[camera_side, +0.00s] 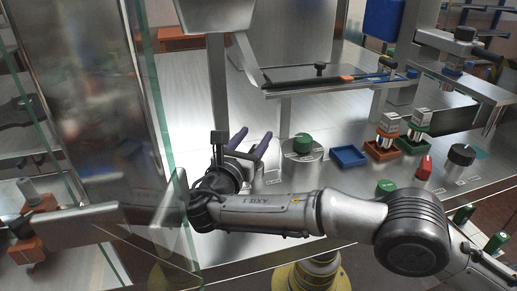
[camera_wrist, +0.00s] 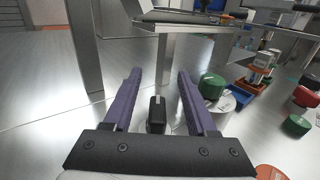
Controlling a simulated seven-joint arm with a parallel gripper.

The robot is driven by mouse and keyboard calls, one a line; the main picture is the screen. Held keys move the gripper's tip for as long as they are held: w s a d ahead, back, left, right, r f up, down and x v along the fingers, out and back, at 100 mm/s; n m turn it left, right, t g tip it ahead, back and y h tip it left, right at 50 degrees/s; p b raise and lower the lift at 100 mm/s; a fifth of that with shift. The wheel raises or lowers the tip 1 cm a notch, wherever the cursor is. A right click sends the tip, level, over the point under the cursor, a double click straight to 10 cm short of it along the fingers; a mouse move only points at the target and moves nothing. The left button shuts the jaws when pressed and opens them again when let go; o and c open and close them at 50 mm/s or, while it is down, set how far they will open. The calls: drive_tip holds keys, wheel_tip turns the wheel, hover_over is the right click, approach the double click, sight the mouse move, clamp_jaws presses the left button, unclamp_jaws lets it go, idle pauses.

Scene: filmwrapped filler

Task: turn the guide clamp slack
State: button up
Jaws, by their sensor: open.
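My gripper (camera_side: 251,143) has two purple fingers, spread apart with nothing between their tips; they also show in the wrist view (camera_wrist: 159,75). It is low over the left part of the steel worktop. In the wrist view an upright black bar-shaped handle (camera_wrist: 156,110) shows between the fingers, nearer the palm, with a pale base partly hidden by my gripper. A black knob (camera_side: 320,68) stands on the raised guide shelf (camera_side: 300,86), above and right of my gripper. I cannot tell for certain which of these is the guide clamp.
Right of my gripper are a green knob (camera_side: 303,142) on a grey disc, a blue tray (camera_side: 348,156), brown and green trays with bottles, a red knob (camera_side: 424,168) and a black knob (camera_side: 461,154). A steel post (camera_side: 217,85) rises behind. A glass panel (camera_side: 150,85) stands left.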

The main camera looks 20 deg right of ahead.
wheel_tip(320, 180, down, 5)
drive_tip(key=shift+r, duration=0.1)
drive_tip(key=shift+x, duration=0.95)
drive_tip(key=shift+w+d, duration=0.4)
drive_tip(key=shift+w, duration=0.05)
clamp_jaws()
